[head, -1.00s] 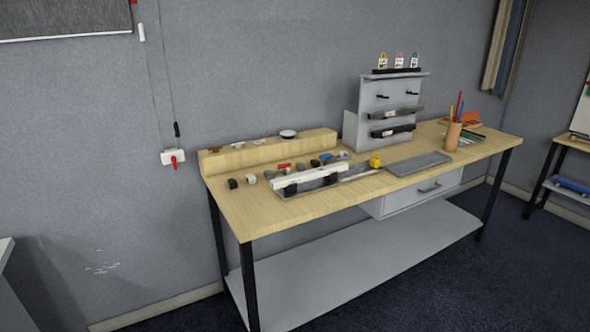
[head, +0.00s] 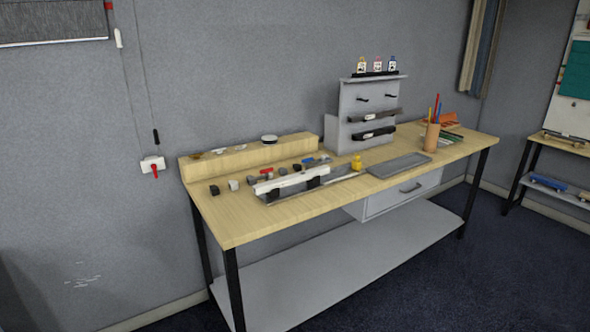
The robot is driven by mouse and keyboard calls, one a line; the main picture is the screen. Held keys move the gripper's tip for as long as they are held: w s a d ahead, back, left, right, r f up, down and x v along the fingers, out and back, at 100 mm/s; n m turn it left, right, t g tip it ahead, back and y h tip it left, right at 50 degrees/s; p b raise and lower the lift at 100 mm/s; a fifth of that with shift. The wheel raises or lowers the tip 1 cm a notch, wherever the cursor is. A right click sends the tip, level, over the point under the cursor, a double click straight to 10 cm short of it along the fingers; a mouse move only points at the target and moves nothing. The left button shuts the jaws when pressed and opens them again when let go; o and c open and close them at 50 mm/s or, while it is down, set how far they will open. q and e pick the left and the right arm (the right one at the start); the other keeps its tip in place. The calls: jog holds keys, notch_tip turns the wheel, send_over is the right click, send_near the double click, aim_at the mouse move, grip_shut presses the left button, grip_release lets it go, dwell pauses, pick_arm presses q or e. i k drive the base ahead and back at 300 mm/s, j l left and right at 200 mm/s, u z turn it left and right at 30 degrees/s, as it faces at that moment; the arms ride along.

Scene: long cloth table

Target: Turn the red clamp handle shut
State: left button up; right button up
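A small red piece (head: 266,171) shows on the wooden workbench, just behind a long white bar (head: 290,180) on dark supports. It is too small to tell whether it is a clamp handle or how it is turned. Another red part, a red lever (head: 154,171), hangs down from a white box (head: 149,164) on the wall left of the bench. Neither of my grippers is in view.
The wooden bench (head: 235,222) stands against the grey wall, with several small dark, grey and blue pieces around the bar. A grey tray (head: 398,166), pencil cup (head: 431,138) and grey rack (head: 352,105) stand further right. Dark floor lies in front.

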aim_at(264, 171)
jog(key=i+j+u, duration=0.4)
jog(key=i, duration=0.55)
jog(key=i+u, duration=0.45)
jog(key=i, duration=0.45)
